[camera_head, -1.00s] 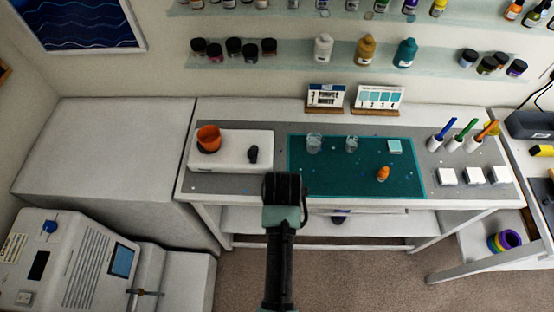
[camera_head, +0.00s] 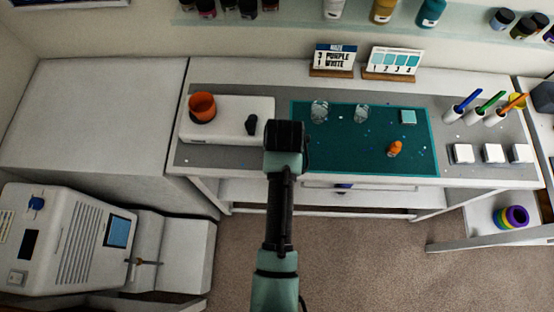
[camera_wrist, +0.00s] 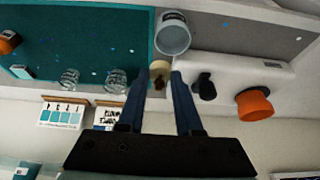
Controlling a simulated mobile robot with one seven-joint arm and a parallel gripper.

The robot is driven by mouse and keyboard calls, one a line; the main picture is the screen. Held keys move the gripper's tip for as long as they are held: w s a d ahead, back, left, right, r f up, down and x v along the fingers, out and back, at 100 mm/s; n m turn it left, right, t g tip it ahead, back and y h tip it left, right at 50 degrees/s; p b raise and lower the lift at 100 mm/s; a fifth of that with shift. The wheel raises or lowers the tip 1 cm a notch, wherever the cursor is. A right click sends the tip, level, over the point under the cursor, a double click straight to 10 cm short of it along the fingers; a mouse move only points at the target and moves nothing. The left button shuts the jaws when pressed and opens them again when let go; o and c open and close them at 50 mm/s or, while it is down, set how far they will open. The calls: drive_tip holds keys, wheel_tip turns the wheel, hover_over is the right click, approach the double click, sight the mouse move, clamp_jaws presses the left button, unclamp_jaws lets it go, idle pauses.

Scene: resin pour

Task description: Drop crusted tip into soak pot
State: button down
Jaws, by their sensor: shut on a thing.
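My gripper (camera_wrist: 160,74) is shut on a small cream piece with a dark end, which looks like the crusted tip (camera_wrist: 159,68). In the head view my gripper (camera_head: 284,136) is above the workbench, between the white slab and the teal mat, and hides what it holds. A pale grey open pot (camera_wrist: 172,36), perhaps the soak pot, stands just beyond the fingertips in the wrist view, close to the mat's edge. The held tip appears beside the pot's rim in that view; its height over the bench is unclear. The pot is hidden in the head view.
An orange cup (camera_head: 202,107) and a small black object (camera_head: 251,124) are on the white slab (camera_head: 226,133). The teal mat (camera_head: 345,150) carries two clear cups (camera_head: 319,111) and an orange bottle (camera_head: 395,149). Two cards (camera_head: 335,58) stand behind.

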drive_tip(key=shift+f+b, duration=0.4)
drive_tip(key=shift+f, duration=0.35)
drive_tip(key=c, duration=0.5)
unclamp_jaws()
drive_tip(key=shift+r, duration=0.1)
drive_tip(key=b+v, duration=0.1)
drive_tip(key=v, duration=1.2)
drive_tip(key=shift+b, duration=0.3)
drive_tip(key=shift+w, duration=0.1)
